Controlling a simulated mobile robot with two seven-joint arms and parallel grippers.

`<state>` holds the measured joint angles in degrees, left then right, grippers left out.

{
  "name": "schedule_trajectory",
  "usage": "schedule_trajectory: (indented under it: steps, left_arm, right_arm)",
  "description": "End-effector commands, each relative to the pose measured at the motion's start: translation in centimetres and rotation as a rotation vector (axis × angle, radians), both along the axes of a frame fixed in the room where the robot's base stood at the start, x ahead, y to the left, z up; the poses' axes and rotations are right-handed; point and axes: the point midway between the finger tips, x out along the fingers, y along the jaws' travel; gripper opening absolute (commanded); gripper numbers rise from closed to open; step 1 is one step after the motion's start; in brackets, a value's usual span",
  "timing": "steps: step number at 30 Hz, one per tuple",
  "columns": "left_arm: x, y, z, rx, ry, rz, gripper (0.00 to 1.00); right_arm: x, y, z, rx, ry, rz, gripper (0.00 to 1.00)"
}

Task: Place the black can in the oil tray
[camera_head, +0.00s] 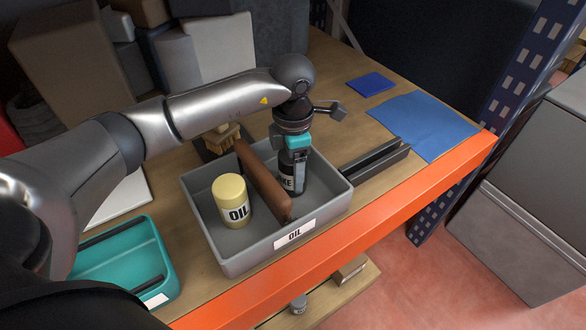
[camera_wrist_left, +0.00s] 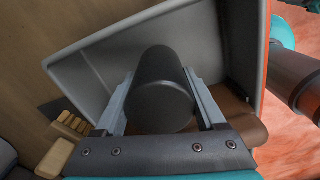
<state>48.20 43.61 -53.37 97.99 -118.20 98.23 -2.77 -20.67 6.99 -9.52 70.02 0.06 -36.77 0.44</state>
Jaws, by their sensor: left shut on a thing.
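My left gripper (camera_head: 293,162) comes down from above and is shut on the can. In the left wrist view the can's dark round end (camera_wrist_left: 162,108) sits between both fingers, with the tray wall (camera_wrist_left: 240,45) behind it. My right gripper is not in view.
A teal tray (camera_head: 125,262) is at the left, and black rails (camera_head: 375,165) lie right of the oil tray. A brush (camera_head: 222,138) lies behind. An orange shelf edge (camera_head: 340,243) runs along the front.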

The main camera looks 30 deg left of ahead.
Motion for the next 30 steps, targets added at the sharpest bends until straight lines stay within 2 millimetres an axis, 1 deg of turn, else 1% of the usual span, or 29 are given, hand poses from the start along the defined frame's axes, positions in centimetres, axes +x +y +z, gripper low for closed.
schedule_trajectory:
  steps: [8, 9, 15, 26, 28, 30]
  left_arm:
    - [0.1, 0.0, -0.2, -0.001, -0.002, 0.000, 0.00]
    - [0.0, 0.0, -0.2, -0.001, -0.001, 0.000, 0.77]
    - [0.0, 0.0, -0.2, -0.001, -0.001, 0.000, 0.99]
    - [0.0, 0.0, 0.0, -0.001, -0.001, 0.000, 1.00]
    - [0.1, 0.0, 0.5, -0.001, -0.002, 0.000, 1.00]
    - [0.1, 0.0, 1.4, -0.001, -0.004, -0.001, 1.00]
  right_arm:
    - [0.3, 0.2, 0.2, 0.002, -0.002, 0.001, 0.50]
    - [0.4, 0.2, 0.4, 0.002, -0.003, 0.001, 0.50]
    - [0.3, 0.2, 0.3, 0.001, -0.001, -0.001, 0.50]
    - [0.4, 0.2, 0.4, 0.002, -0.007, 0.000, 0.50]
    - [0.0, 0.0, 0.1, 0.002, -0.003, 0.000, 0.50]
    - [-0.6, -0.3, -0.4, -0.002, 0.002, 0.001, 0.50]
